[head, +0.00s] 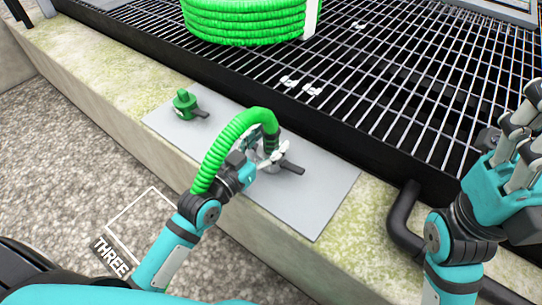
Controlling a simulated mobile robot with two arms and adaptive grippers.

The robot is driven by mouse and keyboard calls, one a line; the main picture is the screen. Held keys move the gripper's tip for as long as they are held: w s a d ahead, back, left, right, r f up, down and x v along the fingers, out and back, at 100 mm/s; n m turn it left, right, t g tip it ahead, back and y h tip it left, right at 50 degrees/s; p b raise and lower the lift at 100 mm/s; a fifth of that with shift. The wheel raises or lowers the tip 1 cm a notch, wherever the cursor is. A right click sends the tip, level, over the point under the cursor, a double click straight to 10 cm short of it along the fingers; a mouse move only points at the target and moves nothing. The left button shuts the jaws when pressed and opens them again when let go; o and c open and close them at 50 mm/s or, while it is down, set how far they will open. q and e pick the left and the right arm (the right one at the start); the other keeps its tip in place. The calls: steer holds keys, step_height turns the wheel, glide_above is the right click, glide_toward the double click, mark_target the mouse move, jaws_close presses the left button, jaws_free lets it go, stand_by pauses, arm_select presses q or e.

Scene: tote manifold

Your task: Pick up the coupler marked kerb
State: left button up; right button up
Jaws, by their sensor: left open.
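A green ribbed hose (222,148) arches up past my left forearm and curves down to a dark collar (272,143) at its end. The collar sits at a grey fitting with a dark lever (291,167) on a grey plate (318,205). My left gripper (268,160) is open beside this fitting, just under the hose end. I cannot tell whether it touches the collar. No kerb marking is readable on any coupler. A green fitting with a dark lever (187,106) stands at the plate's left end. My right gripper (520,140) is raised at the right edge, partly cut off.
The plate lies on a mossy concrete kerb (110,88). Behind it is a black-framed metal grating (390,90) with a coiled green hose (245,22) and small pale pieces (312,90). A black pipe (405,215) bends down at right.

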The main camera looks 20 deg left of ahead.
arm_select(q)
steer(key=shift+w+d, duration=0.2)
steer(key=shift+w, duration=0.35)
steer(key=shift+r, duration=0.1)
jaws_close()
